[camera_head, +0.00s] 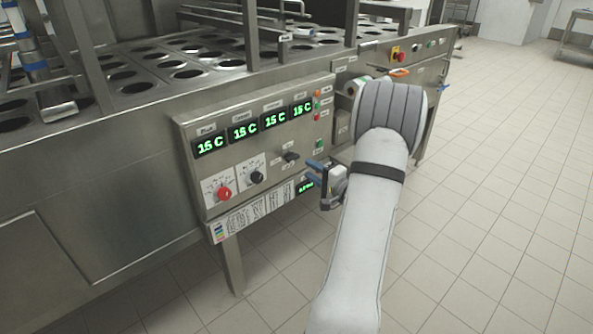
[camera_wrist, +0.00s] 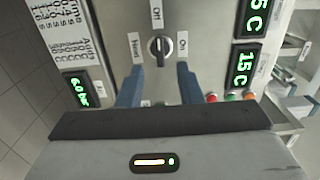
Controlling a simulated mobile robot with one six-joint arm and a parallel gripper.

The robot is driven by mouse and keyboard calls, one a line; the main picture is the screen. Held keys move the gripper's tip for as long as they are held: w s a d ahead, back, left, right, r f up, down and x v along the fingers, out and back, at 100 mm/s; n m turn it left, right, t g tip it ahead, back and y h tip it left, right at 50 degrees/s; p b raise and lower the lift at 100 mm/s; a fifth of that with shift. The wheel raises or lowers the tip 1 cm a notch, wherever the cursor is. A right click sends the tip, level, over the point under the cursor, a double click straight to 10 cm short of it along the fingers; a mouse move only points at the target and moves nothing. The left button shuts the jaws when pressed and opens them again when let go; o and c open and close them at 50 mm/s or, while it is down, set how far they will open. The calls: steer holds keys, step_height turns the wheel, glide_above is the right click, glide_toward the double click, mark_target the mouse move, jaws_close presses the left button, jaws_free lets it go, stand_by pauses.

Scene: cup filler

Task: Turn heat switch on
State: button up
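The heat switch is a dark rotary knob (camera_wrist: 157,46) in the wrist view. Its grip lies upright in that picture, in line with the "Off" label (camera_wrist: 157,12). An "On" label (camera_wrist: 182,44) is to its right and a "Heat" label (camera_wrist: 136,46) to its left. In the head view the knob (camera_head: 290,157) sits on the steel control panel (camera_head: 185,150), right of two dials. My gripper (camera_wrist: 160,68) is open and empty, its two blue fingers pointing toward the panel, one on each side of the knob's line. It also shows in the head view (camera_head: 309,175), right of the knob and apart from it.
Several green "15 C" displays (camera_head: 245,130) line the panel above. The red dial (camera_head: 224,193) and black dial (camera_head: 256,177) are at left. Coloured buttons (camera_head: 317,104) are at the panel's right edge. A "6.0 bar" display (camera_wrist: 76,89) is beside my fingers. Tiled floor (camera_head: 500,220) is clear at right.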

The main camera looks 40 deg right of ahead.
mark_target(295, 159)
steer(key=w+b, duration=0.1)
steer(key=w, duration=0.6)
steer(key=shift+w+a, duration=0.15)
steer(key=shift+w, duration=0.15)
steer(key=shift+c, duration=0.3)
jaws_close()
